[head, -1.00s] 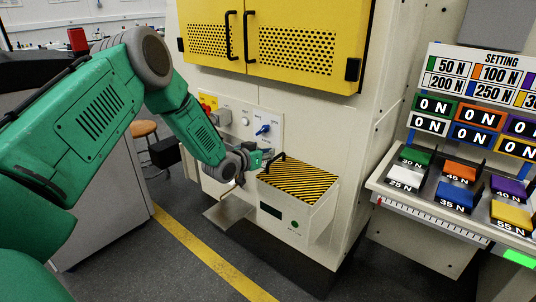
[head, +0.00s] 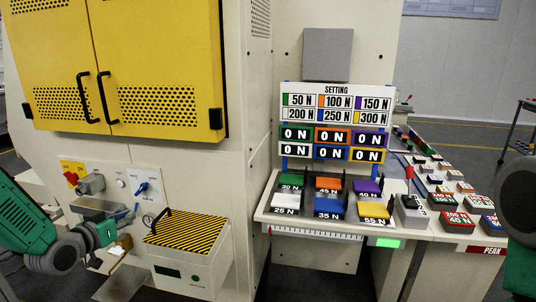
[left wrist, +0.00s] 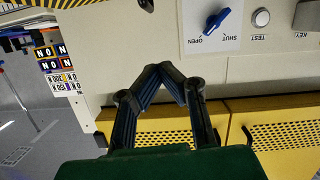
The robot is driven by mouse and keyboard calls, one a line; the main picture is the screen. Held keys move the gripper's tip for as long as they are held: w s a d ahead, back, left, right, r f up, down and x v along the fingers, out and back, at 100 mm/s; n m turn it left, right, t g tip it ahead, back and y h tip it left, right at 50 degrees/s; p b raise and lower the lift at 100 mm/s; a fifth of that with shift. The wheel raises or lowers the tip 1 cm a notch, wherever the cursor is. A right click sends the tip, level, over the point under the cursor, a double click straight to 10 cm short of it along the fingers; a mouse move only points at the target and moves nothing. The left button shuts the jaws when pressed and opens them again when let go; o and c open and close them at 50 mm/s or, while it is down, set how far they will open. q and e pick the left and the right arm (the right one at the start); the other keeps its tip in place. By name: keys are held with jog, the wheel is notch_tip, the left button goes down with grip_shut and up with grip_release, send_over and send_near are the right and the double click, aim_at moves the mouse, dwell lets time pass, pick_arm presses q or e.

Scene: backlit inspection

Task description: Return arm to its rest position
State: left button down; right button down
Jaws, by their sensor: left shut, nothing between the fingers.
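My left arm comes in from the left edge of the head view. Its gripper (head: 130,214) is in front of the cream machine, just left of the striped box lid (head: 187,236) and below the blue knob (head: 142,187). In the left wrist view the fingers of my left gripper (left wrist: 164,68) come together, with nothing between them. The blue knob (left wrist: 217,20) on its white panel shows beyond them at the top. Parts of my right arm show at the right edge of the head view; its gripper is out of the picture.
Yellow doors (head: 120,70) with black handles close the machine above. A setting board (head: 336,115) stands over a sloped shelf (head: 330,222) with several coloured weight blocks. A side bench with more blocks (head: 458,219) is at the right. A wall and open floor lie beyond.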

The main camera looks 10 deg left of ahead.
pick_arm(q)
jog(key=s+d+f+g, duration=0.8)
jog(key=s+d+f, duration=0.65)
jog(key=f, duration=0.25)
jog(key=s+d+f+g, duration=0.1)
jog(key=s+f+g, duration=0.1)
jog(key=s, duration=0.6)
jog(key=s+d+f+g, duration=0.2)
jog(key=s, duration=0.6)
jog(key=s+d+f+m+g+y, duration=0.1)
jog(key=s+f+g, duration=0.1)
jog(key=s, duration=0.5)
jog(key=shift+s+d+g, duration=0.3)
jog(key=shift+s+g, duration=0.1)
jog(key=shift+r, duration=0.1)
